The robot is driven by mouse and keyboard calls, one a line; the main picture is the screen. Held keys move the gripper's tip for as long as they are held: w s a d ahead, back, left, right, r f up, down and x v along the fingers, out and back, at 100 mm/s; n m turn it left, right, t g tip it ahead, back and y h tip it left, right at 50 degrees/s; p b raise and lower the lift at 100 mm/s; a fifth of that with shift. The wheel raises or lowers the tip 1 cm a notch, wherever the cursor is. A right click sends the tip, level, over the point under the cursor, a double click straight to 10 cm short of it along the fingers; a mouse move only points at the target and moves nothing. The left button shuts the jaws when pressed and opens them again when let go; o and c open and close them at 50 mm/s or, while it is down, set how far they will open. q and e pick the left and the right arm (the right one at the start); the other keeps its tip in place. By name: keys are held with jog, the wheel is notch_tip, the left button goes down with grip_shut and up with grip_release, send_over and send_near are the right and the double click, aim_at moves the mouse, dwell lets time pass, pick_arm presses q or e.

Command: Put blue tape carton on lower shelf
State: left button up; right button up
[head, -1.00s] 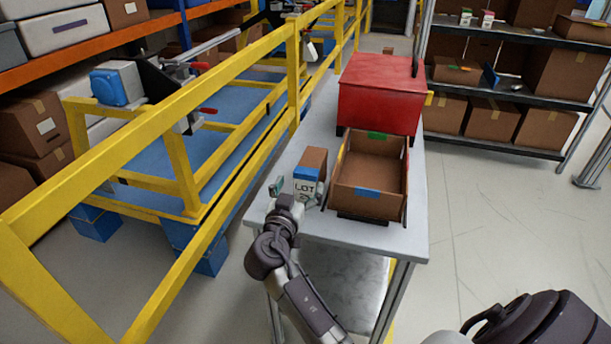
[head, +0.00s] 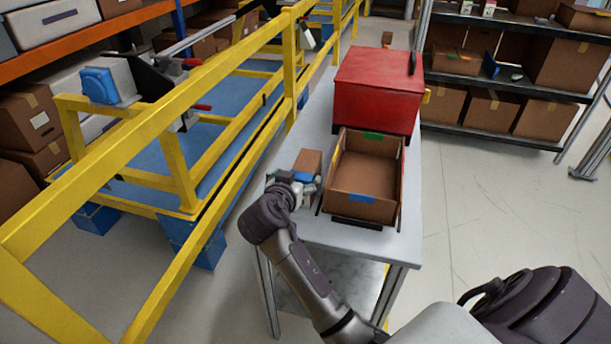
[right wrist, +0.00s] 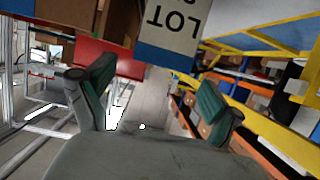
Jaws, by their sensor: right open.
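A small brown carton (head: 307,162) with a blue band stands on the grey table (head: 400,243), left of an open tray box. In the right wrist view the carton (right wrist: 172,25) shows upside down, with its LOT label and blue band. My right gripper (head: 302,187) is at the carton's near side and hides most of its front. In the right wrist view its fingers (right wrist: 158,92) are apart with nothing between them; the carton is just beyond. A lower shelf (head: 335,280) shows under the table. My left gripper is not in view.
The open brown box (head: 363,178) with blue and green tape stands close right of the carton. A red box (head: 377,90) stands behind it. A yellow rail (head: 235,148) runs along the left. Dark shelving (head: 500,90) with cartons is at the back right.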

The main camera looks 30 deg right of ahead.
aim_at(303, 171)
jog(key=x, duration=0.7)
jog(key=shift+w+p, duration=0.1)
jog(key=shift+p, duration=0.2)
jog(key=c, duration=1.4)
jog(key=shift+r, duration=0.1)
jog(key=shift+c, duration=0.3)
